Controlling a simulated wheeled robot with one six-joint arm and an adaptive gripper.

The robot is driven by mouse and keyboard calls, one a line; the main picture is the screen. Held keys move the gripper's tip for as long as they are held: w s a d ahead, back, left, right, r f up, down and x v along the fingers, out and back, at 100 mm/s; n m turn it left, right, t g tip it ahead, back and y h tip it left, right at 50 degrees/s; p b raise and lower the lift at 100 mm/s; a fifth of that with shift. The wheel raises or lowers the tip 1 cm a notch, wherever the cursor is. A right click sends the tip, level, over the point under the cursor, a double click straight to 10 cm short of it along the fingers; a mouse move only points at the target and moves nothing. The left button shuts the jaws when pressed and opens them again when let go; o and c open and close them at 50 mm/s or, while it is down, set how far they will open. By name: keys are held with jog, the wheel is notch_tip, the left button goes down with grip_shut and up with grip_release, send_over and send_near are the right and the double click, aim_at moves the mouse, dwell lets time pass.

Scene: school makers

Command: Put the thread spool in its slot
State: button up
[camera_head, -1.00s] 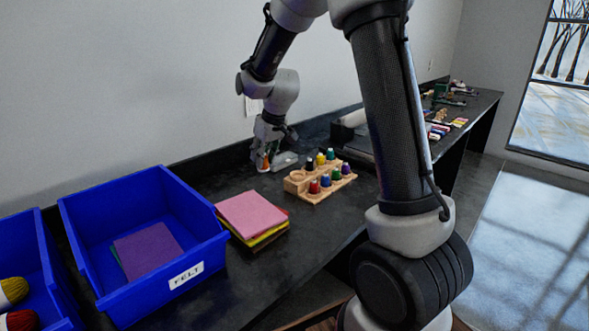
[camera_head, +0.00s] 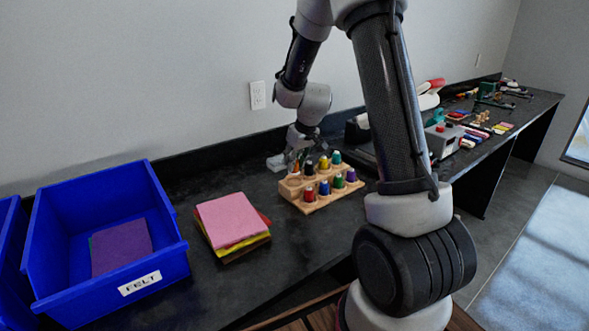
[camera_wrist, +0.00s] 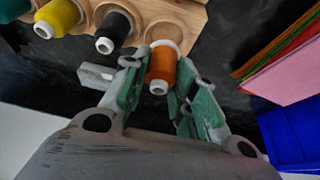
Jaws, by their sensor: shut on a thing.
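My gripper (camera_wrist: 158,78) is shut on an orange thread spool (camera_wrist: 162,66), held between its green-padded fingers in the wrist view. Beyond the spool is a light wooden rack (camera_wrist: 185,12) with an empty round slot (camera_wrist: 164,31), close to the spool's far end. I cannot tell whether the spool touches the slot. In the head view my gripper (camera_head: 298,158) is at the back left corner of the rack (camera_head: 322,201). The held spool is mostly hidden there. Several spools stand in the rack, including a black one (camera_wrist: 114,27) and a yellow one (camera_wrist: 58,17).
A grey-white block (camera_head: 276,163) lies behind the rack's left end. Stacked felt sheets (camera_head: 228,218) lie left of the rack, and a blue felt bin (camera_head: 168,262) stands further left. The wall is close behind. Tools and other items clutter the right of the counter.

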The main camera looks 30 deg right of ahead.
jog(key=shift+f, duration=1.5)
jog(key=shift+f, duration=0.1)
jog(key=shift+f, duration=0.1)
jog(key=o, duration=0.9)
